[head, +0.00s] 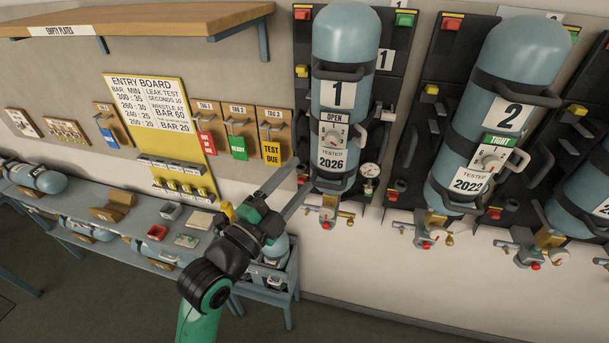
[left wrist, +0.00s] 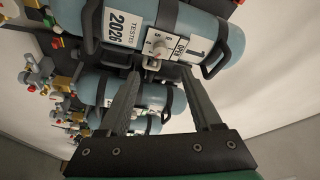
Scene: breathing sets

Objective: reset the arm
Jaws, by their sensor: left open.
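My left arm comes up from the bottom of the head view, with a green link and a black wrist. My left gripper (head: 300,182) is open, its two long grey fingers pointing up and right near the lower left of cylinder 1 (head: 346,45). Nothing shows between the fingers. In the left wrist view the fingers of my left gripper (left wrist: 160,74) stand apart below cylinder 1 (left wrist: 175,20), with its 2026 label and dial in sight. I cannot tell whether a fingertip touches it. My right gripper is not in view.
Cylinder 2 (head: 526,50) hangs to the right on its own black board. A yellow entry board (head: 155,105) and tag hooks are on the wall at left. A blue-grey bench (head: 130,222) with small items runs below, and a wooden shelf (head: 170,18) sits above.

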